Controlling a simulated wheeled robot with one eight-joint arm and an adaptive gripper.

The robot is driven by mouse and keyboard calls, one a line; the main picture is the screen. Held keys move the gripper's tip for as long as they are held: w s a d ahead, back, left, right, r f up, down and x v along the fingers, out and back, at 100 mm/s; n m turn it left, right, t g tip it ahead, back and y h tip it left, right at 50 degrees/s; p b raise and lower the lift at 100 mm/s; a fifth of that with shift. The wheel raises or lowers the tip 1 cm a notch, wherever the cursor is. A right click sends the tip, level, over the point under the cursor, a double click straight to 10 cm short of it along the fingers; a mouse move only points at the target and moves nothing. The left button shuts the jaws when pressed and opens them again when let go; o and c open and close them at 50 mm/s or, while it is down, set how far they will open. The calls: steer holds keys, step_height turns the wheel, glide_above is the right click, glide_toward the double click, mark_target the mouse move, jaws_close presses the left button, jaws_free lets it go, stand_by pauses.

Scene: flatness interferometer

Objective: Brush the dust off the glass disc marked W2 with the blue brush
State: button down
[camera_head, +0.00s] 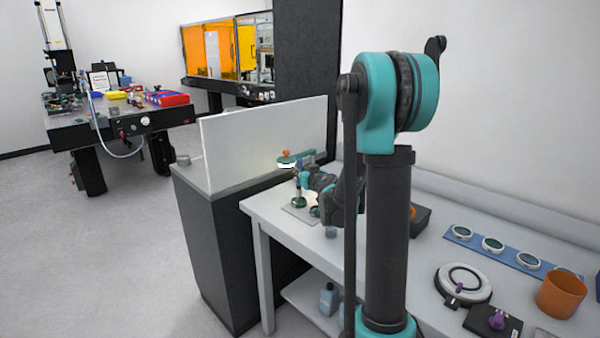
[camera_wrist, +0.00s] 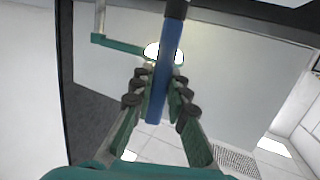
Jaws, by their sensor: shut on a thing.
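My gripper (camera_wrist: 162,82) is shut on the blue brush (camera_wrist: 160,90), whose long blue handle runs between the fingers and ends in a dark part at the top of the wrist view. In the head view my gripper (camera_head: 303,174) is small, near the table's far left end. Several round glass discs (camera_head: 492,244) sit in a row on a blue strip (camera_head: 510,254) at the right of the table. Two darker discs or knobs (camera_head: 299,202) show below my gripper by a pale plate (camera_head: 288,213). I cannot read any W2 mark, nor see dust.
A teal lamp arm with a glowing white head (camera_head: 286,166) is close to my gripper; its light (camera_wrist: 158,53) shows behind the brush. A pale upright panel (camera_head: 260,140) stands behind. A round ring stand (camera_head: 463,284), a black box (camera_head: 493,322) and an orange cup (camera_head: 561,295) occupy the right.

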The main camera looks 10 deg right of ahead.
mark_target(300, 158)
steer(key=shift+r, duration=3)
steer(key=shift+f, duration=0.2)
steer(key=shift+g, duration=0.5)
steer(key=shift+w+a+f, duration=0.1)
steer(key=shift+w+f, duration=0.2)
steer(key=shift+f, duration=0.65)
steer(key=shift+w+a+f, duration=0.1)
steer(key=shift+w+f, duration=0.15)
steer(key=shift+f, duration=0.65)
steer(key=shift+w+a+f, duration=0.1)
steer(key=shift+w+f, duration=0.2)
steer(key=shift+f, duration=0.75)
steer(key=shift+f, duration=0.45)
steer(key=shift+s, duration=0.8)
steer(key=shift+s, duration=0.3)
steer(key=shift+s, duration=0.45)
